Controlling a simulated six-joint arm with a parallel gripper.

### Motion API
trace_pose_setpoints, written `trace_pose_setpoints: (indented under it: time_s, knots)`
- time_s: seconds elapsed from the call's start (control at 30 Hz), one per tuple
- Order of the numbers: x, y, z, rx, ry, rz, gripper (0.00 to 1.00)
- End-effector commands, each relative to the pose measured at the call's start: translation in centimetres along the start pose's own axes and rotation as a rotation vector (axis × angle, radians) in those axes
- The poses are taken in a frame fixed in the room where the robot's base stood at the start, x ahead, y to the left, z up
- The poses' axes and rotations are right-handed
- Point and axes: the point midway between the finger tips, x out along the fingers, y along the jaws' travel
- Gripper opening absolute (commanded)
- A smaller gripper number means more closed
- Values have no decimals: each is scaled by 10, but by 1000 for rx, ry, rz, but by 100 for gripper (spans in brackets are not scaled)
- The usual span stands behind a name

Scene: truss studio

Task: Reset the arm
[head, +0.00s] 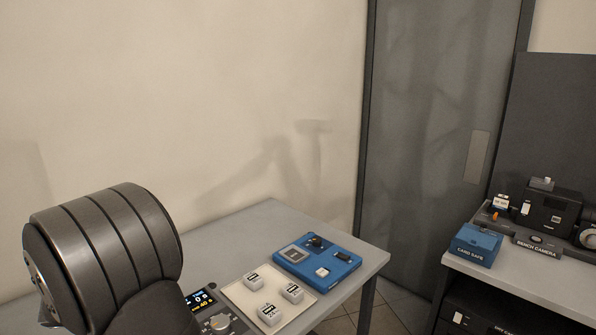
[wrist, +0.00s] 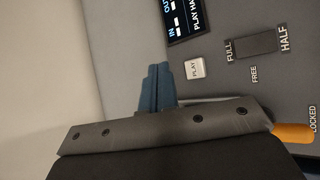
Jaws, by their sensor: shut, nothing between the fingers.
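My gripper (wrist: 157,88) shows in the wrist view as two blue fingers pressed together, with nothing between them. The fingers point at a grey panel (wrist: 215,95) with printed labels. A small white PLAY button (wrist: 194,69) is just right of the fingertips; I cannot tell how far apart they are in depth. In the head view my gripper is not visible; only a dark rounded part of my arm shows at lower left.
A grey table (head: 240,230) holds a white tray (head: 236,294) with three white blocks, a blue device (head: 318,262) and a small screen (head: 201,299). A right-hand bench (head: 520,285) carries a blue CARD SAFE box (head: 476,246) and a camera (head: 553,215). A dark screen (wrist: 188,18) and orange tip (wrist: 293,133) show in the wrist view.

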Motion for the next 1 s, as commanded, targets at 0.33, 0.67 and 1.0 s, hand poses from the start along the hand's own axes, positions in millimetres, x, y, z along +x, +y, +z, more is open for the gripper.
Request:
trace_pose_setpoints:
  time_s: [0.33, 0.67, 1.0]
  knots:
    - [11, -8, -8, 6, 1, 2, 0]
    - [-10, 8, 7, 7, 1, 0, 0]
    - [-11, 8, 8, 6, 1, -1, 0]
